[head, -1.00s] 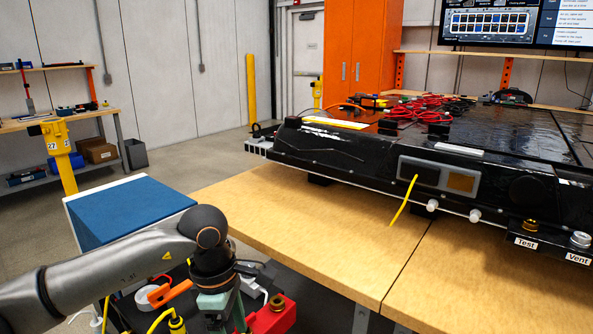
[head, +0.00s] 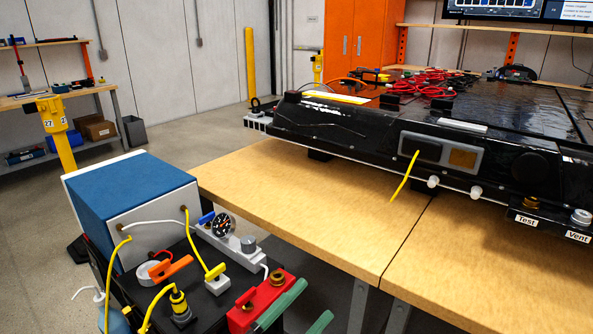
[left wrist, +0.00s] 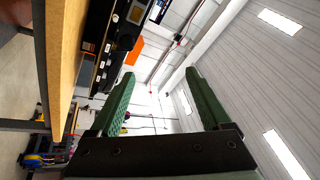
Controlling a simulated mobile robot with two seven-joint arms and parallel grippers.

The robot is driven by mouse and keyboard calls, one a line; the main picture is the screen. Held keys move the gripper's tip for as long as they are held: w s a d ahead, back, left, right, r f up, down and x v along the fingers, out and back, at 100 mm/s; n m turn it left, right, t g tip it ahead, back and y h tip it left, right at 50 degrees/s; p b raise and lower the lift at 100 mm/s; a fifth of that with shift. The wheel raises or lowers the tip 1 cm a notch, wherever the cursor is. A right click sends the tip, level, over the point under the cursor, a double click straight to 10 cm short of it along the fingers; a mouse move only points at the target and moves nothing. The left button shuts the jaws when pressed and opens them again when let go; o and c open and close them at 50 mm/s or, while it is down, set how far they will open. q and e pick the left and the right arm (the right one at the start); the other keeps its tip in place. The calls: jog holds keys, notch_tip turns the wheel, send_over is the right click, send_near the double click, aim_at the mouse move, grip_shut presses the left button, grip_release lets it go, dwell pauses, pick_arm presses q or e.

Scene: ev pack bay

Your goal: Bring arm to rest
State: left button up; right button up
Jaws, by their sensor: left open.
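My left gripper (head: 299,312) shows only as two green fingers at the bottom edge of the head view, beside a red block (head: 262,302) on the cart. It is open, with nothing between its fingers. In the left wrist view the two green fingers (left wrist: 160,76) stand wide apart, and the wall and ceiling show between them. The rest of my left arm is out of the head view. My right gripper is not in view.
A cart with a blue-topped box (head: 130,192), a gauge (head: 222,226) and yellow cables stands at lower left. The wooden bench (head: 310,215) carries a large black battery pack (head: 350,150). Its near left top is bare. Open floor lies at left.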

pick_arm(q)
jog(key=s+a+f+n+y, duration=0.1)
jog(key=a+f+n+y, duration=0.45)
jog(key=f, duration=0.25)
jog(key=s+a+f+n+y, duration=0.2)
jog(key=a+f+n+y, duration=0.25)
jog(key=f+n, duration=0.3)
jog(key=s+a+f+n+g+y, duration=0.2)
jog(key=s+a+f+n+g, duration=0.3)
jog(key=s+f, duration=0.55)
jog(key=s+a+r+y+p, duration=0.1)
jog(key=s+a+r+p, duration=0.1)
jog(key=r+p, duration=0.5)
jog(key=a+p, duration=0.1)
jog(key=p, duration=0.5)
jog(key=shift+s+a+r+n+y, duration=0.15)
jog(key=shift+a+r+n+y, duration=0.15)
jog(key=shift+n, duration=0.1)
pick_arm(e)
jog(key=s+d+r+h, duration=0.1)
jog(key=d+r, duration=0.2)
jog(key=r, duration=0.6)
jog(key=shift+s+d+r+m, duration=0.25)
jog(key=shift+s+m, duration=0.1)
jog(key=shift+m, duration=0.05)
pick_arm(q)
jog(key=shift+d, duration=0.1)
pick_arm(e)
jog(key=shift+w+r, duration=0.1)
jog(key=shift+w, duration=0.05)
